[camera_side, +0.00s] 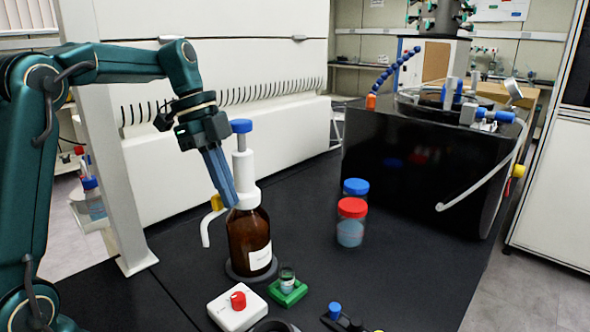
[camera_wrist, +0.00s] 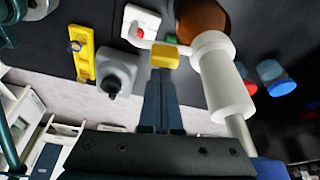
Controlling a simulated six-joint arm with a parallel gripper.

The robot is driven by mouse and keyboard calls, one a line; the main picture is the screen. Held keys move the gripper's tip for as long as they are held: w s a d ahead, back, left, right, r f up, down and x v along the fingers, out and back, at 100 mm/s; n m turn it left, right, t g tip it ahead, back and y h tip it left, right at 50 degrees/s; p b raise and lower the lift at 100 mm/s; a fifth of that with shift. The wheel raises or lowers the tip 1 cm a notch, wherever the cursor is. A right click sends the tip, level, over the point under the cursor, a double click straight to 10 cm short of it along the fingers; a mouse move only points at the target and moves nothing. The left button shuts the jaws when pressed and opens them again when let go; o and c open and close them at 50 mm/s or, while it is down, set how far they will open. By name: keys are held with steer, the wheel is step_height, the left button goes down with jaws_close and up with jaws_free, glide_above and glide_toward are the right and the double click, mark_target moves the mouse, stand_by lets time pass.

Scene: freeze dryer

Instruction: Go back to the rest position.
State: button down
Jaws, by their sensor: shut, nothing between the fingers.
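My gripper (camera_side: 229,204) points down and slightly right in the side view, with its fingers together and nothing between them. It is beside the white pump head of the brown dispenser bottle (camera_side: 249,238), close to the yellow part (camera_side: 216,202) on its spout. I cannot tell whether they touch. In the wrist view my gripper (camera_wrist: 161,72) is shut, with its tips just below the yellow part (camera_wrist: 165,56). The white pump (camera_wrist: 225,85) stands to their right. The bottle's blue top knob (camera_side: 241,126) is level with my wrist in the side view.
A green holder with a small vial (camera_side: 288,284) and a white box with a red knob (camera_side: 238,306) stand before the bottle. Red-capped (camera_side: 351,222) and blue-capped (camera_side: 355,188) jars stand right of it. The black freeze dryer (camera_side: 420,170) is at the back right.

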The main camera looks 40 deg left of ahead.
steer(key=s+d+r+n+t+y, duration=0.1)
steer(key=s+d+r+t+y, duration=0.15)
steer(key=s+d, duration=0.45)
steer(key=s+f+n+t+y, duration=0.1)
steer(key=s+f+n, duration=0.5)
steer(key=n, duration=0.8)
steer(key=shift+s+a+t, duration=0.25)
steer(key=shift+s+t, duration=0.05)
steer(key=shift+t, duration=0.25)
